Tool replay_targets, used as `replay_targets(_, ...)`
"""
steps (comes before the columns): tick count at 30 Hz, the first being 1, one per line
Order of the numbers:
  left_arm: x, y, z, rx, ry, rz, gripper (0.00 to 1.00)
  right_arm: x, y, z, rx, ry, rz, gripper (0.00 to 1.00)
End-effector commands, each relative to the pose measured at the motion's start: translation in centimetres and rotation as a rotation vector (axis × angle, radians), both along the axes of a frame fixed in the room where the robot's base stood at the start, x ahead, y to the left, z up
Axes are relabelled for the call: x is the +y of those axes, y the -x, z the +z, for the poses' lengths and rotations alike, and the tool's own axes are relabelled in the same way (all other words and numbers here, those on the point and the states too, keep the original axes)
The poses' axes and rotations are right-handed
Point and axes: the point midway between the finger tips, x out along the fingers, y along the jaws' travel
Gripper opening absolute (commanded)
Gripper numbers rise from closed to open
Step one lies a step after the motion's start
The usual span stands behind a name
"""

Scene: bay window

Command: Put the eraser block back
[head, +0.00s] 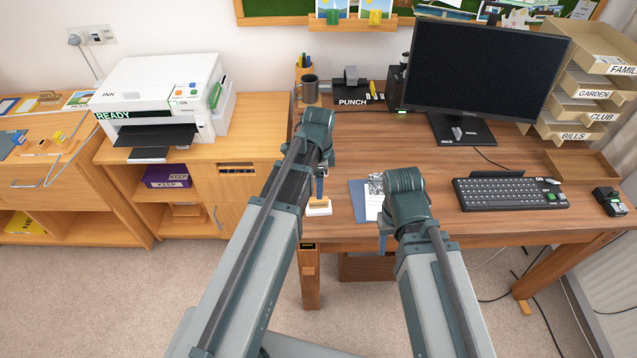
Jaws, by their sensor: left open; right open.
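A small block with a tan top and white lower part, which looks like the eraser block (319,207), lies near the front left edge of the wooden desk (450,226). My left gripper (320,190) points down just above and behind it, open; whether its fingers touch the block cannot be told. My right gripper (383,238) is open and empty at the desk's front edge, below a blue folder and white paper (373,200). Its fingers are partly hidden by its own wrist.
A monitor (480,75), keyboard (510,194) and stacked trays (585,95) fill the right side. A mug (310,90) and hole punch (352,93) stand at the back. A printer (160,95) is left. A ledge (340,23) runs under the green board.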

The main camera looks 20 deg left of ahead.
Motion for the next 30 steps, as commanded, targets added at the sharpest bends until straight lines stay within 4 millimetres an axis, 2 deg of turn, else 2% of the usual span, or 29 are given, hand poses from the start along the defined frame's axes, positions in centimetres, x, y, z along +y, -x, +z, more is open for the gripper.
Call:
replay_targets(1,0.0,0.0,1.6,0.0,0.0,0.0,0.61,0.0,0.0,1.6,0.0,0.0,0.0,0.5)
replay_targets(9,0.0,0.0,5.5,0.0,0.0,0.0,0.61,0.0,0.0,5.5,0.0,0.0,0.0,0.5)
replay_targets(12,0.0,0.0,6.4,0.0,0.0,0.0,0.61,0.0,0.0,6.4,0.0,0.0,0.0,0.5)
replay_targets(26,-0.1,0.1,6.7,0.0,0.0,0.002,0.61,0.0,0.0,6.7,0.0,0.0,0.0,0.5)
replay_targets(30,-1.7,1.7,6.7,0.004,-0.009,0.082,0.61,0.0,0.0,6.7,0.0,0.0,0.0,0.5)
